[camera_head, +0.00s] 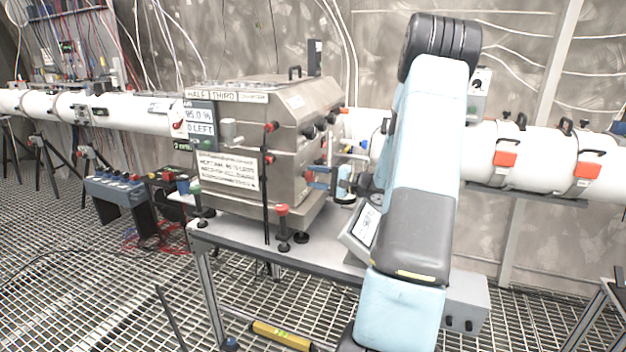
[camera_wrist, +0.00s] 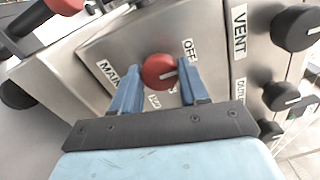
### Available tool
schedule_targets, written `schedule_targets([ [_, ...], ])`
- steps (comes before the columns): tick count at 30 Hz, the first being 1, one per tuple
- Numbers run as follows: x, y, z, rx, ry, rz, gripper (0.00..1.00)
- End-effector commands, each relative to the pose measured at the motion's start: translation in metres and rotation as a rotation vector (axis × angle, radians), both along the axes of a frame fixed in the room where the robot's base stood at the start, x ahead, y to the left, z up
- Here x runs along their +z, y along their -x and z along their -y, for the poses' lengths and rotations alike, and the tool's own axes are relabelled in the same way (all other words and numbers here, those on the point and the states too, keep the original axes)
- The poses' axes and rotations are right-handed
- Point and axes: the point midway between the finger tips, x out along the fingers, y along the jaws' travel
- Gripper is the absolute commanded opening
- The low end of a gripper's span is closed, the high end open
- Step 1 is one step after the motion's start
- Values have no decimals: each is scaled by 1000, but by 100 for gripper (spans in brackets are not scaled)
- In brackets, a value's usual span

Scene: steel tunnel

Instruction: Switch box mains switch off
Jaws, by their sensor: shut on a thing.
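The mains switch is a round red knob (camera_wrist: 158,70) on a steel panel (camera_wrist: 110,45) in the wrist view. A partly covered label starting "MAI" is at its left and an "OFF" label at its upper right. A light mark on the knob points roughly right. A small label below it is hard to read. My gripper (camera_wrist: 157,83) has its blue fingers on both sides of the red knob and is shut on it. In the head view, my gripper (camera_head: 326,178) is at the right side of the steel box (camera_head: 230,140); the knob cannot be made out there.
Black knobs (camera_wrist: 296,28), one beside a "VENT" label, sit close right of my gripper. A red-topped handle (camera_wrist: 64,5) is at upper left. The box stands on a metal table (camera_head: 290,255). A sloped-front unit (camera_head: 365,222) and white pipe (camera_head: 540,155) are near my arm.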

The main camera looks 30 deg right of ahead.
Motion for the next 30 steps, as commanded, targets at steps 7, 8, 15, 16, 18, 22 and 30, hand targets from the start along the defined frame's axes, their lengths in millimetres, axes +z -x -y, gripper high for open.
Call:
schedule_targets([
  [7,-6,3,-3,7,13,0,13],
  [8,-6,3,-3,7,14,1,13],
  [15,-6,3,-3,6,13,-2,13],
  [16,-6,3,-3,6,13,-2,46],
  [18,-5,3,-3,6,13,0,52],
  [22,-4,2,-2,4,13,2,65],
  [30,-3,1,-1,2,13,6,69],
])
